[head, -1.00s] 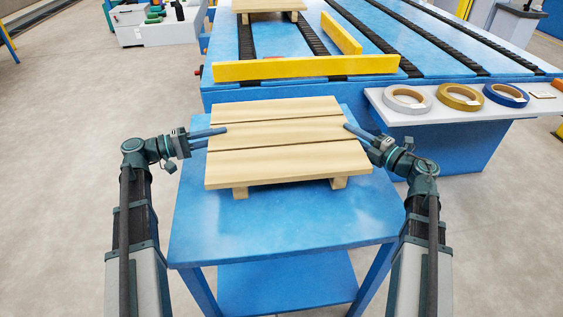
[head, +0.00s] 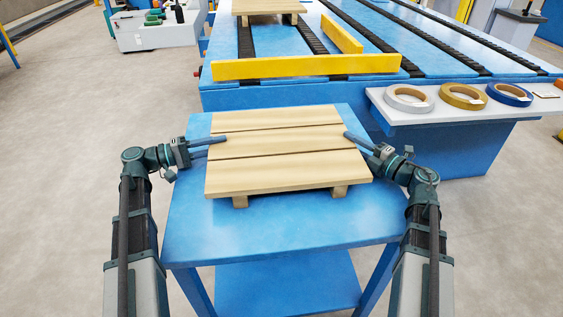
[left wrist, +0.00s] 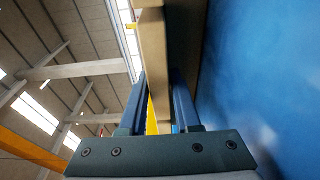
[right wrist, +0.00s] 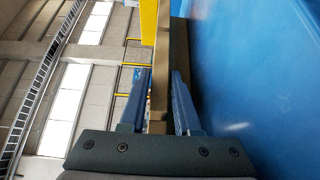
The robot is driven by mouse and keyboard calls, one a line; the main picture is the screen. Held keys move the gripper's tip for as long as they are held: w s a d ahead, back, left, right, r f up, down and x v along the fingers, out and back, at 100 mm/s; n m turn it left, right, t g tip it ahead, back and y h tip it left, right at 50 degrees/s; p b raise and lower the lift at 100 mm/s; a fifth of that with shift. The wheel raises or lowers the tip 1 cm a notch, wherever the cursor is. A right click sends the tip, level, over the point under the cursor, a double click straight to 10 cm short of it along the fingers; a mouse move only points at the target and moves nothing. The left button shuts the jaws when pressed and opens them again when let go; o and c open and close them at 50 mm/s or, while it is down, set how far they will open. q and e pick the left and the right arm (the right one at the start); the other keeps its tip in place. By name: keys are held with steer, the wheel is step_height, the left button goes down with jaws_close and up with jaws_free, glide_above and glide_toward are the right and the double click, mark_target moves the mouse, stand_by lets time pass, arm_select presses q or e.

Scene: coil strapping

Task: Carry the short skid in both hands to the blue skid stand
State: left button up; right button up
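The short skid (head: 285,152), pale wooden boards on runners, lies level over the top of the blue skid stand (head: 290,232). Its feet appear to rest on the stand. My left gripper (head: 222,145) is at the skid's left edge. In the left wrist view its fingers (left wrist: 160,88) straddle the board edge with a gap showing. My right gripper (head: 352,140) is at the right edge. In the right wrist view its fingers (right wrist: 160,80) also straddle the board, with background visible between one finger and the wood. The skid's underside is mostly hidden in the head view.
Behind the stand is a blue conveyor bench with yellow guide bars (head: 306,67) and another wooden skid (head: 268,6). A white side shelf (head: 440,112) at right holds grey, yellow and blue strapping rolls. The stand's front top is bare. Floor is open on the left.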

arm_select(q)
steer(key=shift+o, duration=1.3)
steer(key=shift+r, duration=0.1)
arm_select(e)
steer(key=shift+o, duration=1.3)
steer(key=shift+r, duration=0.1)
arm_select(q)
steer(key=v, duration=1.2)
arm_select(e)
steer(key=v, duration=1.2)
arm_select(q)
step_height(320, 180, up, 7)
steer(key=p, duration=0.7)
arm_select(e)
step_height(320, 180, up, 7)
arm_select(q)
steer(key=shift+r, duration=0.15)
arm_select(e)
steer(key=shift+r, duration=0.1)
